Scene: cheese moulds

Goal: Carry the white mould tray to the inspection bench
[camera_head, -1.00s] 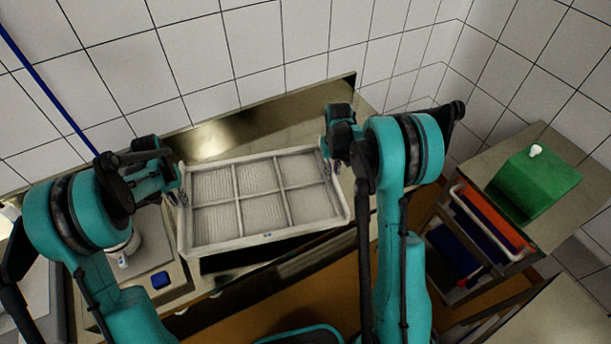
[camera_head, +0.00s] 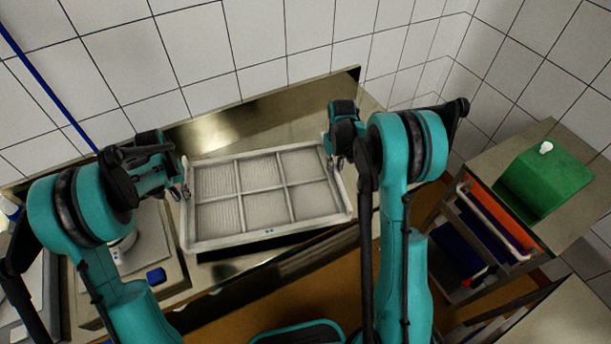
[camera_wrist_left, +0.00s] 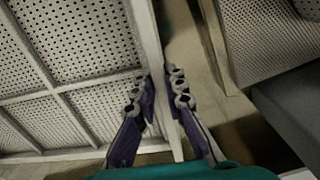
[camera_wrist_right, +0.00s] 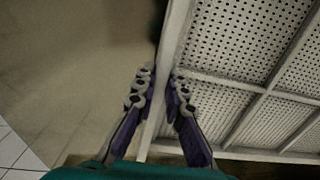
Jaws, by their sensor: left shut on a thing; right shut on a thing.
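The white mould tray (camera_head: 272,233) is a shallow frame with several perforated compartments, in the middle of the head view over the steel counter. My left gripper (camera_head: 185,190) is shut on its left side wall; the left wrist view shows the fingers (camera_wrist_left: 162,88) on both sides of that wall. My right gripper (camera_head: 337,162) is shut on the right side wall, with its fingers (camera_wrist_right: 160,88) astride it in the right wrist view. The tray looks roughly level, with dark shadow under its front rim. I cannot tell its height above the counter. Which surface is the inspection bench is unclear.
A steel counter (camera_head: 270,112) runs along the tiled wall. A scale-like unit with a blue block (camera_head: 156,275) is left of the tray. At right stands a cart with a green wedge-shaped block (camera_head: 548,182) and orange and blue items below. Another bare surface (camera_head: 572,318) shows at lower right.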

